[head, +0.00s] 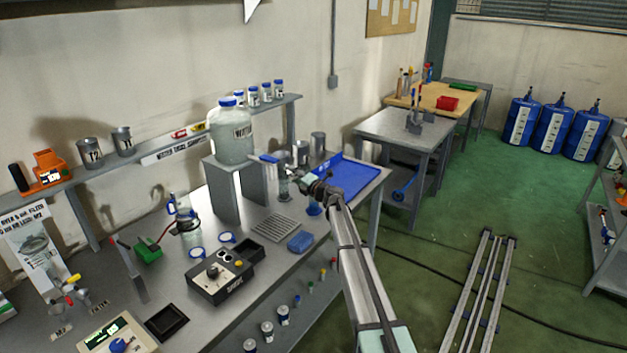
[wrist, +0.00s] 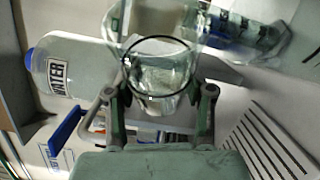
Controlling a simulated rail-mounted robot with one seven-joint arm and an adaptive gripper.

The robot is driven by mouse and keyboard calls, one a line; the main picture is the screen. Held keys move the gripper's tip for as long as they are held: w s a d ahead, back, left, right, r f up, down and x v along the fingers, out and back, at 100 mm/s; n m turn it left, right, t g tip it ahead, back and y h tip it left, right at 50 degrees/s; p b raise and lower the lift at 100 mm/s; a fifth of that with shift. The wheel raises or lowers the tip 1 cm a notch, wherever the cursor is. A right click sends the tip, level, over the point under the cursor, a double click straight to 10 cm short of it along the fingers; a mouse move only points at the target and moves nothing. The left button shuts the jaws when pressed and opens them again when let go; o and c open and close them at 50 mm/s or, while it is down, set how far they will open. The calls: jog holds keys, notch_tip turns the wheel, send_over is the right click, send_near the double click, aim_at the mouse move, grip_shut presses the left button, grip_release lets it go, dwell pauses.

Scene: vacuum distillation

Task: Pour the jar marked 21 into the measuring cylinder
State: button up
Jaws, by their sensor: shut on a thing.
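My gripper (head: 305,184) is over the middle of the bench, right of the big water bottle. In the wrist view its two fingers (wrist: 160,97) are shut on an open clear glass jar (wrist: 157,78) with a dark round rim and clear liquid inside. I cannot read any number on it. A clear glass vessel with dark marks (wrist: 245,30), perhaps the measuring cylinder, lies across the top of the wrist view, close to the jar's rim. Whether they touch is not clear. In the head view my arm and gripper partly hide this area.
The water bottle (head: 232,135) stands on a grey riser (head: 238,188). It also shows in the wrist view (wrist: 85,72). A blue tray (head: 345,176) lies to the right. A slotted grille (head: 277,228) and a blue block (head: 300,241) are in front. Metal cups (head: 318,146) stand behind.

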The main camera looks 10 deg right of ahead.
jog(key=shift+a+f+n, duration=0.15)
jog(key=shift+f+n, duration=0.05)
jog(key=shift+n, duration=0.2)
jog(key=r+n+p, duration=0.1)
jog(key=p, duration=0.2)
jog(key=shift+n+g+h, duration=0.3)
jog(key=shift+g, duration=0.1)
jog(key=n+p, duration=0.1)
jog(key=f+n+p, duration=0.1)
jog(key=f+h, duration=0.1)
jog(key=shift+d+f+n+g+p, duration=0.1)
jog(key=shift+d+n+g+p, duration=0.15)
jog(key=shift+n+g+p, duration=0.15)
jog(key=shift+f+n+h+p, duration=0.3)
jog(key=shift+f+n+p, duration=0.05)
jog(key=shift+n+p, duration=0.1)
jog(key=a+f+n+h, duration=0.3)
jog(key=f+n, duration=0.2)
jog(key=shift+s+h, duration=0.25)
jog(key=shift+h, duration=0.15)
